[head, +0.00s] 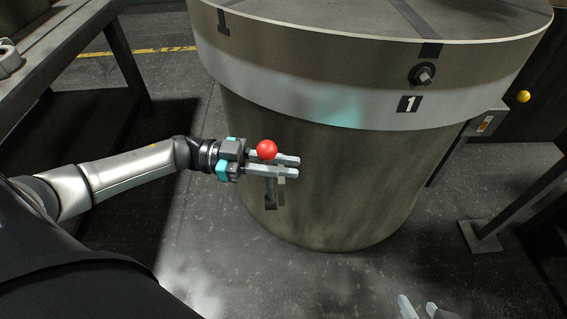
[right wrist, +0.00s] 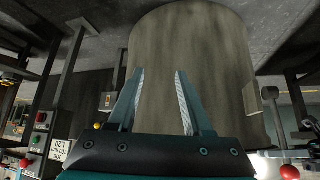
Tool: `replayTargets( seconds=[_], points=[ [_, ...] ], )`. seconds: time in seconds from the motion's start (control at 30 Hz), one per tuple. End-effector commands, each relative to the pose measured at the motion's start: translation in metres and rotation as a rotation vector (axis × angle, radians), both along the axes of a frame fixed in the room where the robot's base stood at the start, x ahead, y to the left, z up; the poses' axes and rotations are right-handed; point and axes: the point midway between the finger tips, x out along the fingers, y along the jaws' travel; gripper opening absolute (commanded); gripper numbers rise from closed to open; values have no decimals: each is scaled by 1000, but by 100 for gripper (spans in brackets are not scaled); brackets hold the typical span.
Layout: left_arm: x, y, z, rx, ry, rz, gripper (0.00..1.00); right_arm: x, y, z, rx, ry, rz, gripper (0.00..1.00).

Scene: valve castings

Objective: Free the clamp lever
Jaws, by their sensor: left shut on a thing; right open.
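The clamp lever has a red ball knob (head: 267,150) and a dark lower part (head: 270,197), and stands in front of the big round drum (head: 320,180). My left gripper (head: 290,167) reaches in from the left and is shut on the lever just below the knob. The fingers hide part of the lever, and I cannot tell how it is fixed. My right gripper (head: 416,305) shows only its fingertips at the bottom edge. In the right wrist view it (right wrist: 158,95) is open and empty, with the drum (right wrist: 190,60) behind it.
The drum's pale band carries a plate marked 1 (head: 409,104) below a dark bolt (head: 423,74). A workbench (head: 60,60) stands at the left. A post with a switch box (head: 486,124) and a yellow ball (head: 523,97) are at the right. The floor between is clear.

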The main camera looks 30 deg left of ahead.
Motion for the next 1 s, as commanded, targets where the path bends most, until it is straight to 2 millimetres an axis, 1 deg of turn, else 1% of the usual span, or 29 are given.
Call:
replayTargets(
  seconds=[0.27, 0.37, 0.47, 0.67, 0.7, 1.0],
  points=[
    [-1, 0, 0, 5, -5, 0, 0, -2, -1, 0, -4, 10, -1, 50],
    [-3, -1, 0, 11, -15, -1, 0, -3, -8, 3, -23, 41, -11, 50],
    [-6, -3, 0, 21, -30, 0, 0, -9, -14, 5, -42, 86, -21, 50],
    [-14, -8, -2, 53, -79, -1, 0, -30, -32, 13, -95, 225, -53, 50],
    [-16, -9, -2, 60, -90, -2, 0, -33, -35, 11, -102, 248, -58, 50],
    [-31, -18, -7, 118, -187, -2, 0, -30, -33, -26, -107, 297, -51, 50]
  ],
)
